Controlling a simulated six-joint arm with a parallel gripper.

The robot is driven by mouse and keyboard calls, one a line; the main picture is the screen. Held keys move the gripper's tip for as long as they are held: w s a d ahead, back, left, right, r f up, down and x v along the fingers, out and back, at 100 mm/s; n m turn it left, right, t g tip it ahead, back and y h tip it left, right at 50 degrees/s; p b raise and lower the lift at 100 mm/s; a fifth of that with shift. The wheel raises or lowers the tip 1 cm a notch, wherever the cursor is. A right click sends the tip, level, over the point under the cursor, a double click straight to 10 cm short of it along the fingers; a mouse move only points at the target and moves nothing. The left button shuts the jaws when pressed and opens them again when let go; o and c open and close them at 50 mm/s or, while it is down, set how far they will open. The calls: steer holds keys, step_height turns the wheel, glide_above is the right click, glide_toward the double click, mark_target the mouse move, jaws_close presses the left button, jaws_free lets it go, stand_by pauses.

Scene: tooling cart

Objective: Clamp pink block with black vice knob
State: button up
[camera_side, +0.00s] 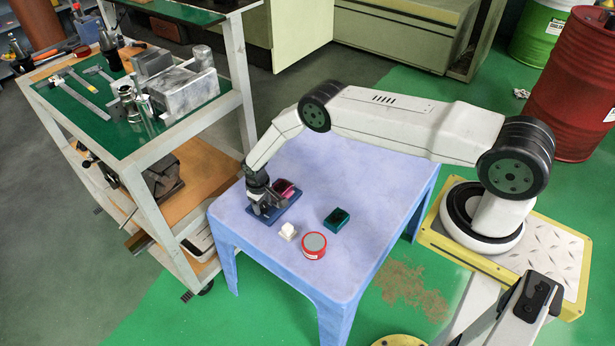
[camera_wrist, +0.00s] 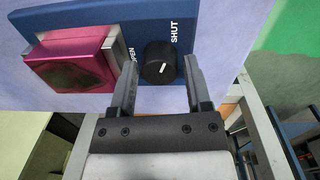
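The blue vice base (camera_wrist: 205,22) lies on the table and carries the black knob (camera_wrist: 159,64), with the words OPEN and SHUT beside it. The knob's white mark points up and slightly right. The pink block (camera_wrist: 68,62) sits on the base left of the knob, next to a light grey jaw (camera_wrist: 116,42). In the side view the pink block (camera_side: 283,187) shows just behind my gripper (camera_side: 262,206). In the wrist view my gripper (camera_wrist: 160,82) is open, its two fingers on either side of the knob with gaps between. Whether the jaw touches the block is unclear.
A tool cart (camera_side: 150,190) stands to the left. The table's back right is clear.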

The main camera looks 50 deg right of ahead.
mark_target(263, 205)
steer(key=shift+r, duration=0.1)
steer(key=shift+a+r, duration=0.15)
steer(key=shift+r, duration=3.65)
steer(key=n, duration=0.6)
steer(key=shift+s, duration=0.2)
steer(key=shift+f, duration=0.15)
steer(key=shift+w+d+f, duration=0.1)
steer(key=shift+d+f, duration=0.05)
steer(key=shift+f, duration=1.7)
steer(key=shift+d+f, duration=0.1)
steer(key=shift+f, duration=1.75)
jaws_close()
